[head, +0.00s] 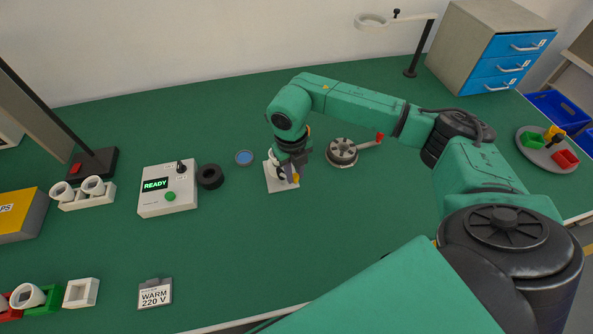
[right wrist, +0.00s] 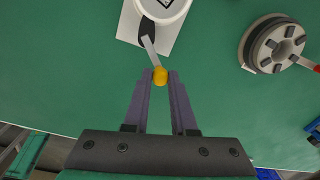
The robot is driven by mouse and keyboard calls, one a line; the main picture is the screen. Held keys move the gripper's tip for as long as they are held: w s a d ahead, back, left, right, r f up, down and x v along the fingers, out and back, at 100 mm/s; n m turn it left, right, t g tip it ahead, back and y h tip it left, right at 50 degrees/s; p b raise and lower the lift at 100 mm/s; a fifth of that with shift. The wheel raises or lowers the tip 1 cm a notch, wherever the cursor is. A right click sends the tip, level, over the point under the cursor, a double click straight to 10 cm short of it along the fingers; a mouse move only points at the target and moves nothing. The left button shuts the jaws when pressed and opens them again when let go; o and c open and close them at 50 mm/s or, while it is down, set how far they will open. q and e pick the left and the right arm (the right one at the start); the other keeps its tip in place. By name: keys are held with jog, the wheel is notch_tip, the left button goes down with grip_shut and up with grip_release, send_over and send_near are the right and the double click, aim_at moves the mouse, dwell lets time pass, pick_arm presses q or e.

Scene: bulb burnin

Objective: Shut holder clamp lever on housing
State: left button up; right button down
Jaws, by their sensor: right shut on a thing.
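The holder's white base plate (head: 283,187) lies on the green bench top, mostly behind my right gripper (head: 292,177). In the right wrist view the round white housing (right wrist: 166,8) is cut off by the top edge and sits over the plate (right wrist: 178,42). A clamp lever (right wrist: 150,50) with a silver arm and a yellow knob (right wrist: 160,76) comes from a black pivot beside the housing. The right gripper (right wrist: 160,84) is shut on the knob, with its fingers on either side of it. The lever points out toward the gripper. My left gripper is out of view.
A grey reel-like fixture (head: 342,152) with a red-tipped arm stands close right of the holder. A blue disc (head: 244,158), a black ring (head: 210,176) and a white box reading READY (head: 168,203) are to the left. The bench in front of the holder is clear.

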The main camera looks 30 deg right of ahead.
jog(key=shift+s+a+r+m+b, duration=0.1)
jog(key=shift+a+m+b, duration=0.15)
jog(key=shift+m, duration=0.45)
jog(key=shift+s+a+m+b, duration=0.1)
jog(key=shift+a+m, duration=0.15)
jog(key=shift+m, duration=0.45)
jog(key=c, duration=0.7)
grip_release()
jog(key=shift+c, duration=0.2)
notch_tip(320, 180, up, 15)
jog(key=b, duration=0.1)
jog(key=shift+a+f, duration=0.2)
jog(key=shift+a, duration=0.2)
